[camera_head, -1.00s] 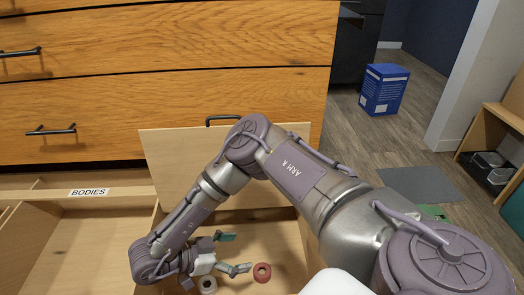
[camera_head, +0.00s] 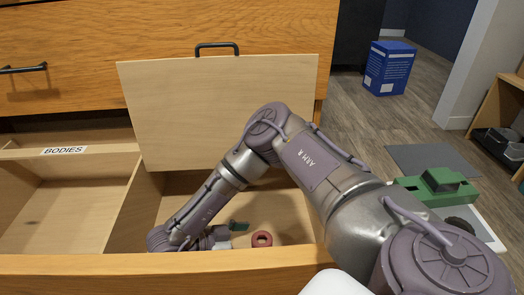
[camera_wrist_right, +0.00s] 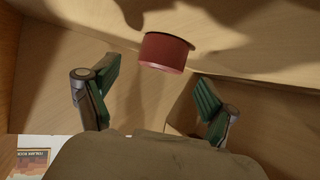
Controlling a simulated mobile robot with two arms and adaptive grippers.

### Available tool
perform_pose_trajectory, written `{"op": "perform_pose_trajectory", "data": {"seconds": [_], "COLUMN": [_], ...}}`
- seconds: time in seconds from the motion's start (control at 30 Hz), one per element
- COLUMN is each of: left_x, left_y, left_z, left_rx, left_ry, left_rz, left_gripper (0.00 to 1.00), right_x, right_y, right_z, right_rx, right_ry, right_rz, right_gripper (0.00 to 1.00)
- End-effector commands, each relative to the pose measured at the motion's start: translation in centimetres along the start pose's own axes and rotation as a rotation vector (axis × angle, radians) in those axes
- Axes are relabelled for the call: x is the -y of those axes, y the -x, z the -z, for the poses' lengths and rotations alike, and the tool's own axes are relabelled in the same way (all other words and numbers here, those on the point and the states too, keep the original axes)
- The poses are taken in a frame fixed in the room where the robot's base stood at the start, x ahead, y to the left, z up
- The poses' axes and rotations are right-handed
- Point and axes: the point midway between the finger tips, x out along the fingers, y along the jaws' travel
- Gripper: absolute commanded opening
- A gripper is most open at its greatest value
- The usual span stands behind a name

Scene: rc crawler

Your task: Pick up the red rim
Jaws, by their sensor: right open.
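The red rim (camera_head: 262,239) lies in the right-hand compartment of the open drawer, just behind the drawer's front wall. My right gripper (camera_head: 232,234) is down in the same compartment, just left of the rim, partly hidden by the front wall. In the right wrist view, the gripper (camera_wrist_right: 157,84) is open with its two green-padded fingers spread apart. There the red rim (camera_wrist_right: 165,54) sits ahead of the gap between the fingers, with nothing gripped. My left gripper is out of view.
The open drawer's front wall (camera_head: 130,266) runs close in front of my right wrist. A wooden divider (camera_head: 137,210) separates the emptier left compartment. An upright panel (camera_head: 215,110) stands behind. A green body (camera_head: 435,187) lies at the right; a blue box (camera_head: 389,68) stands on the floor.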

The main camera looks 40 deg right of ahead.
Motion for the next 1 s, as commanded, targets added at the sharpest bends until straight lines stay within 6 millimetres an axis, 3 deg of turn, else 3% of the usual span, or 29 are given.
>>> {"op": "perform_pose_trajectory", "data": {"seconds": [0.03, 0.17, 0.47, 0.8, 1.0], "left_x": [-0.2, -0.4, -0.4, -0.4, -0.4], "left_y": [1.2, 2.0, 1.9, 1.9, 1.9], "left_z": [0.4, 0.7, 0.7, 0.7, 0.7], "left_rx": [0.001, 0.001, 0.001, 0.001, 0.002], "left_ry": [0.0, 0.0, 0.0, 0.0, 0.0], "left_rz": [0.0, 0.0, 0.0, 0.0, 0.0], "left_gripper": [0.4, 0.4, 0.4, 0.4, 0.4], "right_x": [0.1, 0.0, 0.0, 0.0, 0.0], "right_y": [-0.9, -2.4, -2.5, -2.5, -2.5], "right_z": [-0.7, -0.4, -0.1, -0.1, -0.1], "right_rx": [0.0, 0.0, 0.0, 0.0, 0.0], "right_ry": [0.0, 0.001, 0.001, 0.001, 0.001], "right_rz": [-0.001, -0.001, 0.0, 0.0, 0.0], "right_gripper": [0.86, 0.86, 0.86, 0.32, 0.31]}}
